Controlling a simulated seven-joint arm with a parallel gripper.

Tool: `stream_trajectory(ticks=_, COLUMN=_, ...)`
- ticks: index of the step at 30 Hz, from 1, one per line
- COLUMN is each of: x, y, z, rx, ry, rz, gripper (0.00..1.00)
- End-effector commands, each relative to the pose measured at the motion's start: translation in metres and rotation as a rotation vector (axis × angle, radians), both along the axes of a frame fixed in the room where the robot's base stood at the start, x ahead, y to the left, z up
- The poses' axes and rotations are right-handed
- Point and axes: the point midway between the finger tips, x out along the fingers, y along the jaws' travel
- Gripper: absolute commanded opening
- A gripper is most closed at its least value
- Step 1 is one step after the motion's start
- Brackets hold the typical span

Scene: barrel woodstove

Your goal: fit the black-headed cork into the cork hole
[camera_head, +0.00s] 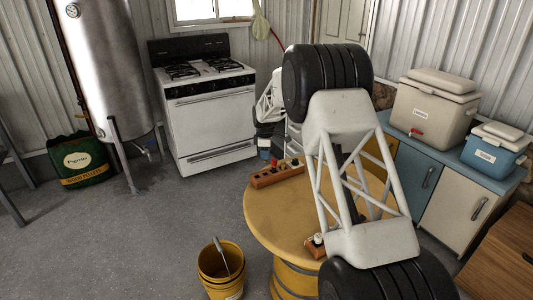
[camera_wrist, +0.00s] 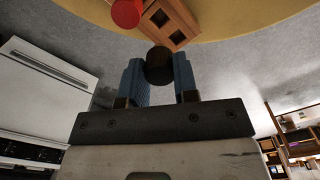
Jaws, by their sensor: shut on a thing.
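My gripper (camera_wrist: 158,62) has two blue fingers shut on the black-headed cork (camera_wrist: 159,68). The black round head shows between the fingertips; the rest of the cork is hidden. In the wrist view, a wooden block (camera_wrist: 187,22) with dark square holes lies just beyond the cork, on the round yellow table. I cannot tell whether the cork touches the block, or which opening is the cork hole. A red-topped piece (camera_wrist: 126,12) stands at the block's left. In the head view, the long wooden block (camera_head: 277,174) is at the table's back left edge, and my gripper is not clear.
The yellow table (camera_head: 262,216) is partly covered by my arm. A smaller wooden block (camera_head: 316,246) with a white piece sits near its front. A yellow bucket (camera_head: 222,272) stands on the floor at left. A white stove (camera_head: 210,120) stands behind, and coolers (camera_head: 432,110) at right.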

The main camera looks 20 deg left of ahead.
Motion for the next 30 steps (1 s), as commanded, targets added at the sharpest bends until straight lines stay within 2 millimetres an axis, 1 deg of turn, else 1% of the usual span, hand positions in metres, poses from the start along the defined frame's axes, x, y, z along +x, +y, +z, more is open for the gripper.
stream_trajectory(ticks=11, x=0.000, y=0.000, z=-0.001, rx=0.000, ry=-0.001, rz=-0.001, gripper=0.00)
stream_trajectory(ticks=17, x=0.000, y=0.000, z=-0.011, rx=0.000, ry=0.000, rz=-0.001, gripper=0.00)
stream_trajectory(ticks=30, x=0.000, y=0.000, z=-0.040, rx=0.000, ry=0.000, rz=-0.001, gripper=0.00)
